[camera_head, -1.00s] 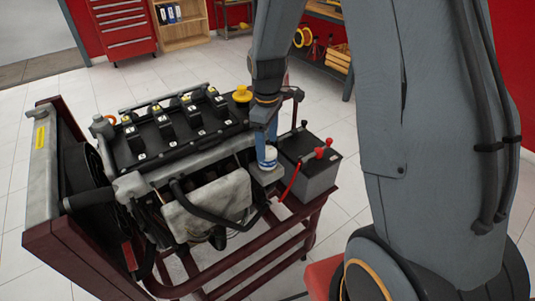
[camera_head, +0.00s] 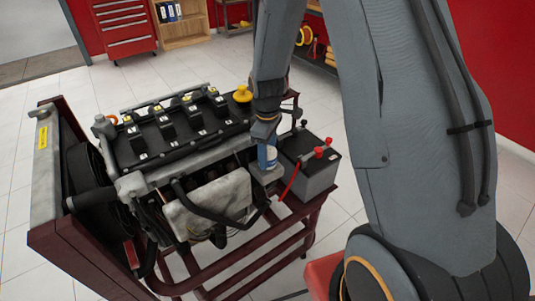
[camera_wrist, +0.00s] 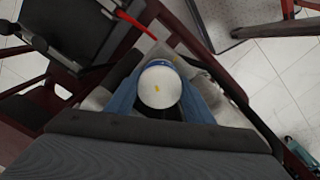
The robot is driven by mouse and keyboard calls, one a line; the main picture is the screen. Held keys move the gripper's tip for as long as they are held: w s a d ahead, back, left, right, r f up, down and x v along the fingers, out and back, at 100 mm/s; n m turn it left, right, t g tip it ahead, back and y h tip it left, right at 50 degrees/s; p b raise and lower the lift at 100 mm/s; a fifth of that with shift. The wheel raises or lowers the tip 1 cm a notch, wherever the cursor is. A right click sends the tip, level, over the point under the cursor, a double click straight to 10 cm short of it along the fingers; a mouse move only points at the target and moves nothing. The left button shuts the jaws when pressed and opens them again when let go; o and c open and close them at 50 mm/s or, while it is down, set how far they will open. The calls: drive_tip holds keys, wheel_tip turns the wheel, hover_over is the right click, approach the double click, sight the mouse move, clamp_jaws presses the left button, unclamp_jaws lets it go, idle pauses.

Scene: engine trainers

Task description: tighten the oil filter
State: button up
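The oil filter (camera_wrist: 160,87) is a white-topped canister with a blue band and a small yellow mark, seen end-on in the wrist view. In the head view the filter (camera_head: 268,161) stands upright on a grey mount at the engine's right end, near the battery. My gripper (camera_head: 267,147) is directly above it, pointing down. In the wrist view the blue fingers of my gripper (camera_wrist: 161,98) lie on both sides of the filter and appear to press against it. The fingers and arm partly hide the filter in the head view.
The engine (camera_head: 180,135) sits on a dark red stand (camera_head: 262,262). A battery (camera_head: 312,172) with red terminals and a red cable (camera_head: 290,181) is close to the filter's right. A yellow cap (camera_head: 242,94) stands behind my gripper.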

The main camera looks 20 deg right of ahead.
drive_tip(key=shift+m, duration=0.3)
drive_tip(key=m, duration=0.5)
drive_tip(key=shift+p, duration=0.35)
drive_tip(key=m, duration=0.6)
drive_tip(key=shift+w, duration=0.1)
drive_tip(key=shift+m, duration=0.3)
drive_tip(key=o, duration=1)
drive_tip(key=shift+o, duration=0.2)
drive_tip(key=shift+a+r+b, duration=0.1)
drive_tip(key=shift+r+b, duration=0.65)
drive_tip(key=shift+r, duration=3.2)
